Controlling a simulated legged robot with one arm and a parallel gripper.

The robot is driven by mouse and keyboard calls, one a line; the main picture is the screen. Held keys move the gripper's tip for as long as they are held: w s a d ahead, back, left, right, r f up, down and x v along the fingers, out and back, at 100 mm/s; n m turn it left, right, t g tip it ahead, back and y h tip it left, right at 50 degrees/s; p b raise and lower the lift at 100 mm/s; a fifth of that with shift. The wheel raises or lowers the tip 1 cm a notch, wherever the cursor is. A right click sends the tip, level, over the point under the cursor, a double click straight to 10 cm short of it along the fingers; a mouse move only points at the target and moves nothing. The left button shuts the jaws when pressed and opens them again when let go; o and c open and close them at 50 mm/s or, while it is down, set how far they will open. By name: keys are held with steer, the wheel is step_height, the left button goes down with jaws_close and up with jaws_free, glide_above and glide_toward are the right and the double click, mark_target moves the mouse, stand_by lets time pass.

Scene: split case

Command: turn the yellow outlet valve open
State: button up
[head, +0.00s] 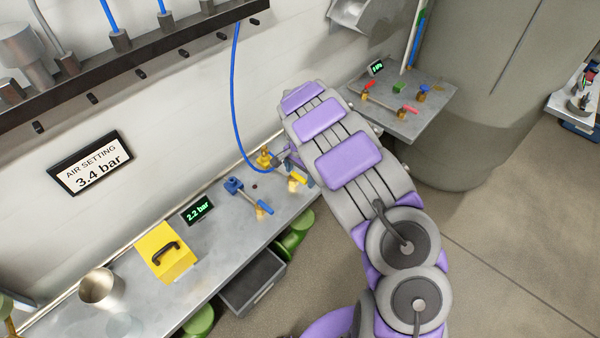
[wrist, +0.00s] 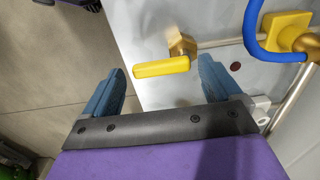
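The yellow outlet valve has a flat yellow handle (wrist: 160,68) on a brass body (wrist: 184,46). In the wrist view the handle lies crosswise, pointing left from the body. My gripper (wrist: 160,74) is open, with one blue-grey finger on each side of the handle. I see no finger pressing on it, but its depth from the fingertips is hard to judge. In the head view the yellow handle (head: 298,179) shows at the right end of the bench, beside my gripper (head: 294,166), which is partly hidden by my arm.
A yellow fitting (wrist: 287,31) with a blue hose (wrist: 251,35) stands beside the valve. Along the bench are a blue-handled valve (head: 245,193), a 2.2 bar display (head: 198,210), a yellow box (head: 164,251) and a metal cup (head: 99,287). A side shelf (head: 420,118) holds small valves.

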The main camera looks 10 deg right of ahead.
steer(key=shift+a, duration=0.3)
steer(key=c, duration=0.9)
steer(key=shift+c, duration=0.2)
steer(key=shift+r, duration=0.1)
steer(key=n+p, duration=0.3)
steer(key=shift+w+d+r+n+p, duration=0.1)
steer(key=shift+w+d+n+p, duration=0.2)
steer(key=shift+w+n+p, duration=0.1)
steer(key=n+p, duration=0.2)
steer(key=n, duration=0.1)
steer(key=w+n+p, duration=0.1)
steer(key=n+p, duration=0.1)
steer(key=shift+w+d, duration=0.1)
steer(key=shift+d, duration=0.2)
steer(key=n+p, duration=0.1)
steer(key=n, duration=0.1)
steer(key=w+n+p, duration=0.1)
steer(key=n+p, duration=0.1)
steer(key=n, duration=0.1)
steer(key=shift+w, duration=0.1)
steer(key=shift+w+a+n+p, duration=0.15)
steer(key=shift+w+n+p, duration=0.1)
steer(key=shift+n+p, duration=0.65)
steer(key=shift+w+a+n+p, duration=0.1)
steer(key=shift+w+n+p, duration=0.3)
steer(key=shift+n, duration=0.8)
steer(key=shift+s, duration=0.15)
